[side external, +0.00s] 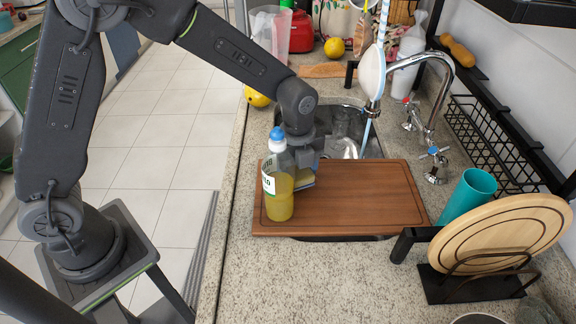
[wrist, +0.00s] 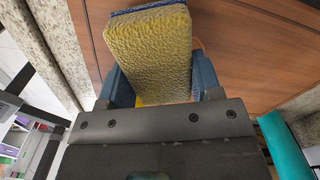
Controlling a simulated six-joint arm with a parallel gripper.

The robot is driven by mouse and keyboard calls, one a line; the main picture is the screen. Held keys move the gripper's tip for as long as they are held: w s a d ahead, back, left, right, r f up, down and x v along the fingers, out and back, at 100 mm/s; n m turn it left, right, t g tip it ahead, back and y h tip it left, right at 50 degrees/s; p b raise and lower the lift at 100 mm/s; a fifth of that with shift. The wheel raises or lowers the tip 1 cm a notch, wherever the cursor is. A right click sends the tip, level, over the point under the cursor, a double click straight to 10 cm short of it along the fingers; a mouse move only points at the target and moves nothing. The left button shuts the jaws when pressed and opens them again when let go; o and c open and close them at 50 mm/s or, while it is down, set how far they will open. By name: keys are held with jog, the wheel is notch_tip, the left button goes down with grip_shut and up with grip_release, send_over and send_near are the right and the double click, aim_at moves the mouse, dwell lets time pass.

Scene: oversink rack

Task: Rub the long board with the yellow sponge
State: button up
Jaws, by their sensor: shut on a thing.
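The long brown wooden board (side external: 360,200) lies across the front part of the sink on the stone counter. It also fills much of the wrist view (wrist: 250,55). My gripper (side external: 306,170) is low over the board's left part, partly hidden behind a bottle. In the wrist view my gripper (wrist: 160,88) is shut on the yellow sponge (wrist: 150,50), which has a dark blue layer on its far edge. In the side view a little of the sponge (side external: 304,180) shows beside the bottle. I cannot tell whether the sponge touches the board.
A soap bottle with a blue cap (side external: 279,185) stands at the board's left, close to my gripper. A teal cup (side external: 468,195), a round board in a rack (side external: 500,235) and the tap (side external: 440,100) are to the right. The board's right half is clear.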

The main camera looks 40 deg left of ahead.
jog(key=shift+w+d, duration=2.15)
jog(key=shift+s+a, duration=2.8)
jog(key=shift+a, duration=0.05)
jog(key=shift+s+r, duration=0.1)
jog(key=shift+r, duration=0.15)
jog(key=shift+f, duration=0.15)
jog(key=shift+r, duration=3.15)
